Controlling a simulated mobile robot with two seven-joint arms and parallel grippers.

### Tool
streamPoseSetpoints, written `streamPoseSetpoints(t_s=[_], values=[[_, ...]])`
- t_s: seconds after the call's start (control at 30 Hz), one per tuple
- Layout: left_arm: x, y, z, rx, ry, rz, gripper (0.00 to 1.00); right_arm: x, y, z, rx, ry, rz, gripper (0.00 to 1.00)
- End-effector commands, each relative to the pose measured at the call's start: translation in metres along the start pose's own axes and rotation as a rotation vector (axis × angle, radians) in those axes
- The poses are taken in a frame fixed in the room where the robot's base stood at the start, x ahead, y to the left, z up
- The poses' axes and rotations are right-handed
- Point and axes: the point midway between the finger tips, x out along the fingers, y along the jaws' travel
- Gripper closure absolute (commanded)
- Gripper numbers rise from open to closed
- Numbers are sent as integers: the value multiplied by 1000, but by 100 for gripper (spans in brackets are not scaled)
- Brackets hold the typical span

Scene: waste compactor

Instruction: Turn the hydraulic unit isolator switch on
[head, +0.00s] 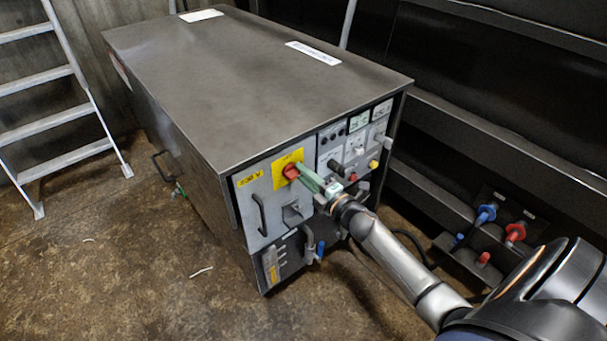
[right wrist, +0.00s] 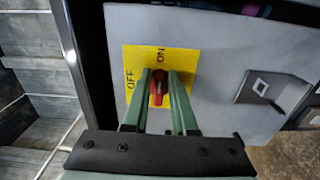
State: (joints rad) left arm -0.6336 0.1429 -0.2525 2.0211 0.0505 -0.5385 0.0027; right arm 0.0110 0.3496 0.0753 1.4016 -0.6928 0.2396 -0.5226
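The isolator switch is a red rotary knob (right wrist: 158,88) on a yellow plate (right wrist: 131,62) marked OFF at the left and ON at the top in the right wrist view. The knob's long side lies upright in that view, in line with the ON mark. My right gripper (right wrist: 159,80) has its two green fingers on either side of the knob, seemingly closed against it. In the head view the red knob (head: 291,171) shows at the tip of my right gripper (head: 300,175), on the front of the grey cabinet (head: 250,85). My left gripper is not in view.
A black pull handle (head: 258,214) is at the panel's left. A ladder (head: 60,115) stands at the left, and blue and red valves (head: 486,214) sit on the right. The left floor is mostly clear.

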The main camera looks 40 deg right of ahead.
Motion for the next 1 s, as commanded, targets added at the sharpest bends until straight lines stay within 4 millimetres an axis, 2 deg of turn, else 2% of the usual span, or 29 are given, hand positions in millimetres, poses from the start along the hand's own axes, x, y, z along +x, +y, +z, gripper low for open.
streamPoseSetpoints(t_s=[0.03,0.17,0.53,0.67,1.0], values=[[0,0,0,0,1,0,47,0,0,0,0,0,0,68],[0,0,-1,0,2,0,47,0,0,0,-1,0,0,54],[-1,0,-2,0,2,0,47,-7,-1,0,-2,0,-2,54],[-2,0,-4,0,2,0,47,-24,-1,0,-2,0,-3,54],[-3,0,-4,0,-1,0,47,-89,-1,-1,0,0,-3,54]])
